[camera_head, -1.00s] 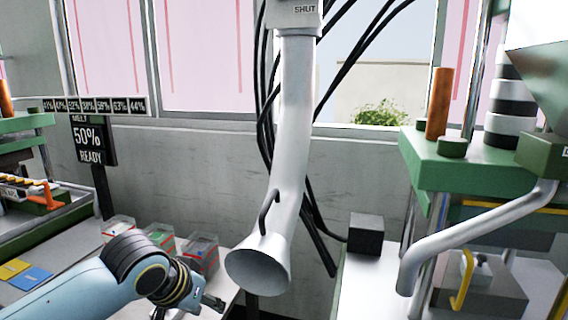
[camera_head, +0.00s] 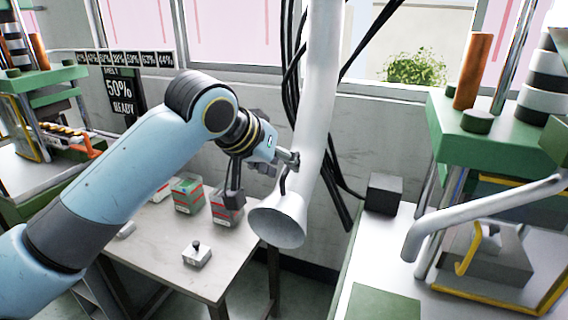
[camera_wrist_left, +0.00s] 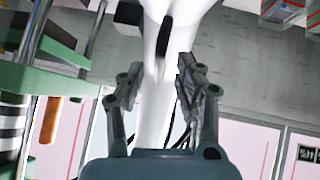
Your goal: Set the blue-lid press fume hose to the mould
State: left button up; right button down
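The white fume hose (camera_head: 318,110) hangs from above and ends in a flared hood (camera_head: 278,222). A dark hooked handle (camera_head: 283,184) sits on its side just above the hood. My left gripper (camera_head: 284,163) is at the hose beside the handle's top. In the left wrist view the fingers (camera_wrist_left: 158,76) are open, with the white hose (camera_wrist_left: 153,125) and the dark handle (camera_wrist_left: 165,42) showing between and beyond them. I cannot tell whether they touch. No blue lid or mould can be made out for certain. My right gripper is out of view.
A green press (camera_head: 480,140) with a bent white pipe (camera_head: 480,210) stands at the right, another green press (camera_head: 45,78) at the far left. A table (camera_head: 165,245) holds small boxes (camera_head: 188,195) and a knobbed block (camera_head: 197,254). Black cables hang behind the hose.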

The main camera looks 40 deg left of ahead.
pick_arm(q)
jog(key=shift+w+f, duration=0.5)
grip_shut()
